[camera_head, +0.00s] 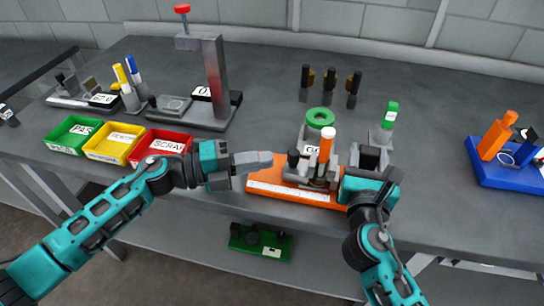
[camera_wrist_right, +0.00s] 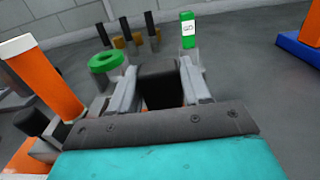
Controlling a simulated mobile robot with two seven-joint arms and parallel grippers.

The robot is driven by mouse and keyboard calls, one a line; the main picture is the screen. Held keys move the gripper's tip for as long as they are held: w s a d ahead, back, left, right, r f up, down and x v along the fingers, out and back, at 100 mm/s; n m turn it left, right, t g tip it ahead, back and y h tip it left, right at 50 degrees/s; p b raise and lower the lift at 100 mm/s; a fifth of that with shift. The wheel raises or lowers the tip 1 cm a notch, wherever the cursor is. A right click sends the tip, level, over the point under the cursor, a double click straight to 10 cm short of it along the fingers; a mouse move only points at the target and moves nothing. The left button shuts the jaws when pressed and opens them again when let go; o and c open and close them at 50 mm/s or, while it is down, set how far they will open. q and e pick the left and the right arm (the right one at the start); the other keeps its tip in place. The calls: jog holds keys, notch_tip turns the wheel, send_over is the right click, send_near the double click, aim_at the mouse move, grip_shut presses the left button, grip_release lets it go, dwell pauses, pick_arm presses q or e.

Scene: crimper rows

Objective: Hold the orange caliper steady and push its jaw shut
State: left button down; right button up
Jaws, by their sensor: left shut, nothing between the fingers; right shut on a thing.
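The orange caliper (camera_head: 262,178) lies along the table's front edge, with a white scale strip on its front side. An upright orange cylinder with a pale top (camera_head: 326,146) stands at its middle beside a dark knob (camera_head: 293,158); the cylinder also shows in the right wrist view (camera_wrist_right: 42,75). My left gripper (camera_head: 268,160) is shut and empty at the caliper's left part; I cannot tell if it touches. My right gripper (camera_head: 368,160) is shut on a dark block (camera_wrist_right: 160,85) at the caliper's right end, with orange showing below it. My right gripper hides that end.
A grey fixture with a green ring (camera_head: 320,117) stands just behind the caliper. Green, yellow and red trays (camera_head: 165,143) and a press stand (camera_head: 216,70) are left; a blue stand (camera_head: 508,175) is right.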

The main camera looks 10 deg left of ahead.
pick_arm(q)
jog(key=v, duration=1)
jog(key=shift+s+a+r, duration=0.1)
jog(key=shift+s+a, duration=0.2)
jog(key=shift+a, duration=0.2)
send_over(277, 179)
jog(key=a, duration=0.1)
jog(key=shift+f, duration=0.2)
pick_arm(e)
jog(key=shift+d, duration=0.1)
pick_arm(q)
jog(key=shift+w+d, duration=0.1)
jog(key=shift+d, duration=0.4)
pick_arm(e)
jog(key=shift+s+a, duration=0.1)
jog(key=shift+a, duration=0.1)
